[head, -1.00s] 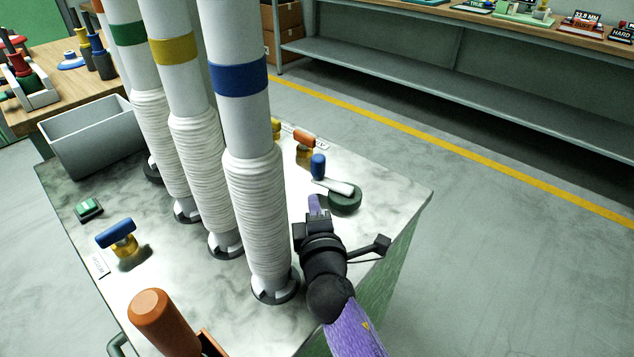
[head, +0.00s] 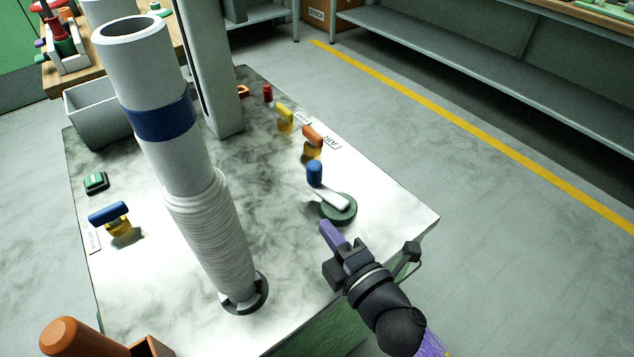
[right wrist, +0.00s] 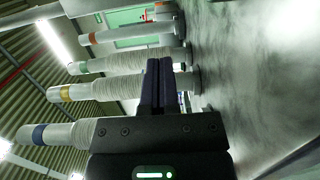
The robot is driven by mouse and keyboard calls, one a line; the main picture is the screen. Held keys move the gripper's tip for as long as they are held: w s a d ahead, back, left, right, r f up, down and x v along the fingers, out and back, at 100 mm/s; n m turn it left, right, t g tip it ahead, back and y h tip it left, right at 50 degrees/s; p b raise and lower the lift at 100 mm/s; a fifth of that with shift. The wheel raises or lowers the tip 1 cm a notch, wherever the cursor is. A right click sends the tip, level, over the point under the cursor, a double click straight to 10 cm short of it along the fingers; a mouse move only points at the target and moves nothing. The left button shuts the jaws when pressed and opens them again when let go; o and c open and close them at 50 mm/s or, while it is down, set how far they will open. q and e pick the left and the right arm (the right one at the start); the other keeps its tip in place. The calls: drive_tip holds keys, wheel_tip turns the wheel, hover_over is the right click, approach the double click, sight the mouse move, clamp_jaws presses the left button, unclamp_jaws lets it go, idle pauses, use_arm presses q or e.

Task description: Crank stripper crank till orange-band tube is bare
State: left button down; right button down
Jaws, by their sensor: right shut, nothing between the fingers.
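The orange-band tube (right wrist: 92,38) shows only in the right wrist view, with a white ribbed sleeve (right wrist: 121,32) beside its band. A crank with a dark green disc (head: 340,213), white arm and upright blue knob (head: 314,173) stands on the marbled bench top. I cannot tell if it is the stripper crank. My right gripper (head: 326,232) is shut and empty, just in front of the crank and apart from its knob. Its fingers (right wrist: 161,66) also show pressed together in the right wrist view. My left gripper is not in view.
The blue-band tube (head: 160,118) stands upright left of my right gripper, its ribbed sleeve bunched low. Yellow-band (right wrist: 65,94) and green-band tubes (right wrist: 74,68) stand beyond it. Several small coloured handles, one orange (head: 312,136), line the bench's far right. A grey bin (head: 97,115) is at back left.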

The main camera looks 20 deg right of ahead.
drive_tip(key=x, duration=0.6)
drive_tip(key=shift+f+b, duration=0.1)
drive_tip(key=shift+b, duration=0.3)
drive_tip(key=w, duration=0.1)
drive_tip(key=w+d, duration=0.1)
drive_tip(key=w, duration=0.1)
drive_tip(key=shift+w+d+b, duration=0.1)
drive_tip(key=shift+d+b, duration=0.15)
drive_tip(key=shift+b, duration=0.1)
drive_tip(key=shift+w+d, duration=0.15)
drive_tip(key=shift+w, duration=0.15)
